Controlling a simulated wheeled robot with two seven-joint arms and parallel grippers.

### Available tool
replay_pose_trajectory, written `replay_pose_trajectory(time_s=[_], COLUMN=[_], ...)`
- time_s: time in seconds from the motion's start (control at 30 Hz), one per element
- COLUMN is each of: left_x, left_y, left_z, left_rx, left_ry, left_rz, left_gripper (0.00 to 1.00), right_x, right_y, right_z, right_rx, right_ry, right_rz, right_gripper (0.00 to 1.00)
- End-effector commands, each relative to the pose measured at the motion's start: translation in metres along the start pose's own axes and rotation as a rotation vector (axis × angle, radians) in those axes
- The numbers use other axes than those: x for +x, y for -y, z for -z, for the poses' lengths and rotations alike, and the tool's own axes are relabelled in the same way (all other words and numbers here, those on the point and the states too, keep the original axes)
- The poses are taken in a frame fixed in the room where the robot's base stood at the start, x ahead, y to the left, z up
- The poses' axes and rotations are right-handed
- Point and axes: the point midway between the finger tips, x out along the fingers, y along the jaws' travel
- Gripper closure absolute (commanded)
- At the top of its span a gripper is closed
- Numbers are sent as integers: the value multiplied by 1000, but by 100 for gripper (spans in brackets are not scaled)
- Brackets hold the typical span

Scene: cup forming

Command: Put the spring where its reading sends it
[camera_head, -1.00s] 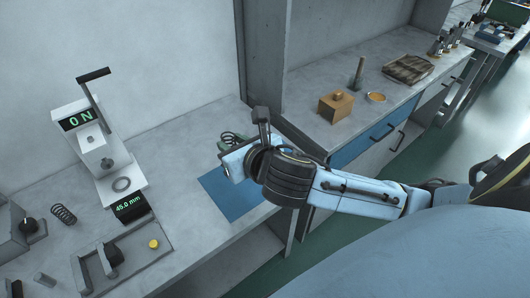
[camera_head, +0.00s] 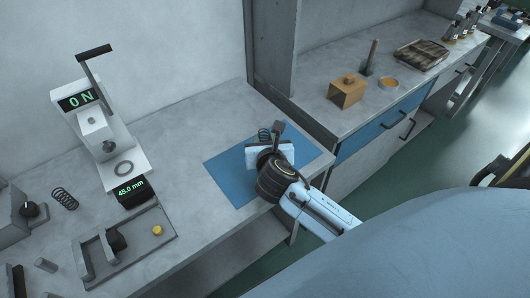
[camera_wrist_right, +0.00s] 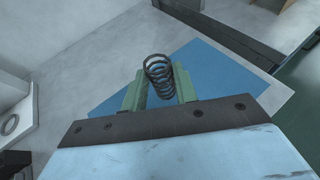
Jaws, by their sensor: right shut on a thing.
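My right gripper (camera_head: 266,138) is shut on a dark coil spring (camera_wrist_right: 158,75). In the right wrist view the spring stands between the two green fingers, over the blue mat (camera_wrist_right: 222,72). In the head view the gripper is above the blue mat (camera_head: 225,178), and its body hides much of the spring. Whether the spring touches the mat is unclear. The white spring tester (camera_head: 92,122) at left shows 0 N, and a small display (camera_head: 131,189) below it shows 45.0 mm. A second dark spring (camera_head: 65,198) stands left of the tester. My left gripper is not in view.
A fixture with a yellow button (camera_head: 157,230) lies at the front left. The bench between tester and mat is clear.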

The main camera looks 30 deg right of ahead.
Motion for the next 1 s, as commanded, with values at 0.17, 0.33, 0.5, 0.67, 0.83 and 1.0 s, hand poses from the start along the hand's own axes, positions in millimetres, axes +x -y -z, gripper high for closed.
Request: replay_pose_trajectory(time_s=[0.17,0.33,0.5,0.67,0.83,1.0], left_x=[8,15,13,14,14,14], left_y=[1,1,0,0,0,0], left_z=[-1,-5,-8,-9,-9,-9], left_rx=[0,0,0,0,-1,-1], left_ry=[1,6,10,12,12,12], left_rz=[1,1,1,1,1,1], left_gripper=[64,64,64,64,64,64], right_x=[8,15,14,16,16,15], right_y=[0,0,0,0,0,0], right_z=[19,36,34,37,37,37], right_rx=[0,0,0,-1,0,0], right_ry=[-3,-1,0,0,0,0], right_rz=[0,-2,-2,-2,-2,-2], right_gripper=[96,96,96,96,52,49])
